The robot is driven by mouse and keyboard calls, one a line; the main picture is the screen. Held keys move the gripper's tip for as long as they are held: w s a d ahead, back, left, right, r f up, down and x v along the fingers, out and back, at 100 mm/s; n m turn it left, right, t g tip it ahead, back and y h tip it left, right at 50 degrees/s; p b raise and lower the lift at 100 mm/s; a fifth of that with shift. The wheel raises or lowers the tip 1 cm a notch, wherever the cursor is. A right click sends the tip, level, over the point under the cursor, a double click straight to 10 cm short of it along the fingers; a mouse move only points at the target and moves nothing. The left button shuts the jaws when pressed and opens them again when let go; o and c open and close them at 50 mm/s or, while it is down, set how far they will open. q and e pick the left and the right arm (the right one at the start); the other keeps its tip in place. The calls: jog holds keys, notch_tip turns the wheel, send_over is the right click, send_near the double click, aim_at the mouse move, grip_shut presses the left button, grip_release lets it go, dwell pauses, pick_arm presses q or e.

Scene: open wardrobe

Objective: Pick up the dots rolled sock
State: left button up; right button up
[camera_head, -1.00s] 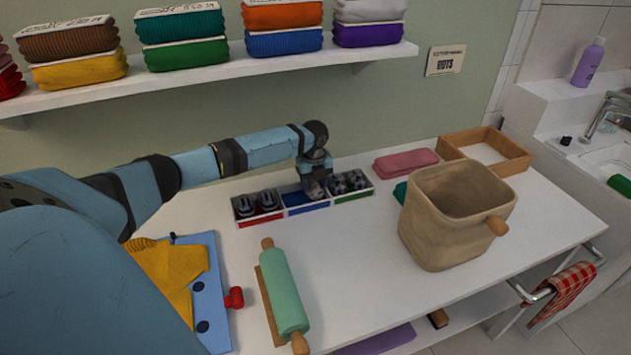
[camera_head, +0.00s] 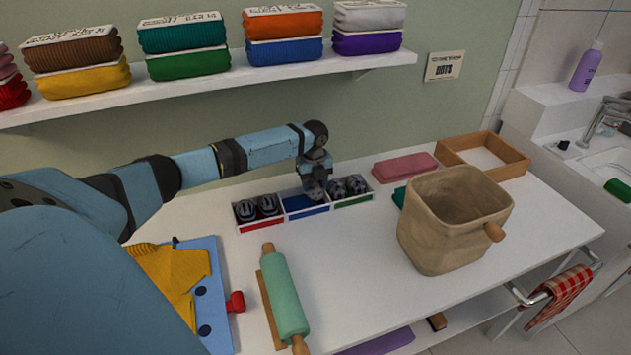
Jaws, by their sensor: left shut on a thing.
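A white organizer with three compartments stands at the back of the counter. The red-fronted compartment (camera_head: 262,226) on its left holds two dark striped rolled socks (camera_head: 256,208). The blue-fronted middle compartment (camera_head: 307,211) shows bare blue inside on its left part. The green-fronted compartment (camera_head: 353,201) on its right holds dark, spotted-looking rolled socks (camera_head: 356,184). My left gripper (camera_head: 315,193) points down over the right part of the blue compartment, beside the green one. It is shut on a small greyish rolled sock, mostly hidden by the fingers; its pattern is unclear. My right gripper is out of view.
A beige basket (camera_head: 445,235), a wooden tray (camera_head: 512,168) and a pink folded cloth (camera_head: 405,167) stand to the right. A green rolling pin (camera_head: 285,297) lies in front. A shelf of folded clothes (camera_head: 215,88) runs above.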

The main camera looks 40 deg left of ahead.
aim_at(314, 183)
pick_arm(q)
notch_tip(314, 183, up, 2)
jog(key=shift+p, duration=0.6)
notch_tip(314, 183, up, 3)
jog(key=p, duration=0.3)
jog(key=shift+r, duration=0.15)
